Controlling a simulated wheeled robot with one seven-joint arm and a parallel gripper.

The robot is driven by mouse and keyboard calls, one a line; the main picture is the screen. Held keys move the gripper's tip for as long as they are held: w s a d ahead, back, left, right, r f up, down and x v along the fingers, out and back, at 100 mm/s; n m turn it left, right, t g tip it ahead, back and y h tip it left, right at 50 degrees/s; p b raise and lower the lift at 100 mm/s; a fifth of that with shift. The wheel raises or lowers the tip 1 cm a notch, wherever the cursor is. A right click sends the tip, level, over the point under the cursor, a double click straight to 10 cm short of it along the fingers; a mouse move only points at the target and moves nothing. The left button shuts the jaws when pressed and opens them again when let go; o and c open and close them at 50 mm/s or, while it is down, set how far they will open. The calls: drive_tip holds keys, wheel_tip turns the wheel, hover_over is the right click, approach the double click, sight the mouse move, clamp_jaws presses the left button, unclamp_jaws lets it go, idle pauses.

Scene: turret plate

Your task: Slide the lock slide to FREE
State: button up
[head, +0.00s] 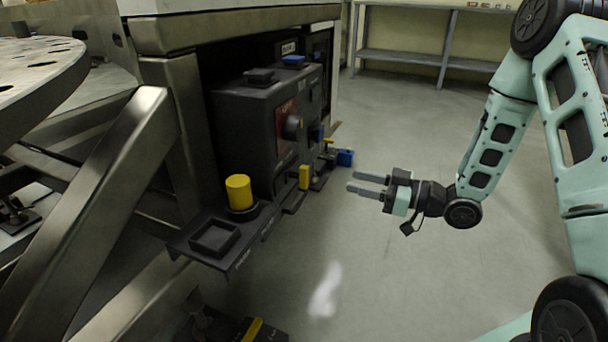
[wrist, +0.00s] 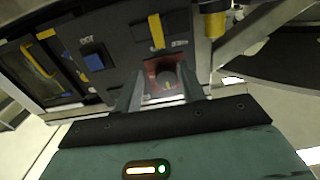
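A yellow upright tab (head: 305,178), which looks like the lock slide, stands on the dark ledge in front of the black box. It also shows in the wrist view (wrist: 156,30), on a dark plate with small labels beside it that I cannot read, so its setting is unclear. My gripper (head: 352,182) is open and empty, in the air to the right of the tab and apart from it. In the wrist view my two fingers (wrist: 161,70) stand apart, with a red panel and its round knob (wrist: 168,80) visible between them.
A yellow cylinder (head: 239,192) and a square dark tray (head: 214,238) sit on the ledge's near end. A blue block (head: 345,158) is at its far end. A metal frame leg (head: 95,225) stands at left. The floor right of the ledge is clear.

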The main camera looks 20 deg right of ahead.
sight(308, 170)
drive_tip(key=b+x, duration=0.4)
drive_tip(key=x, duration=1)
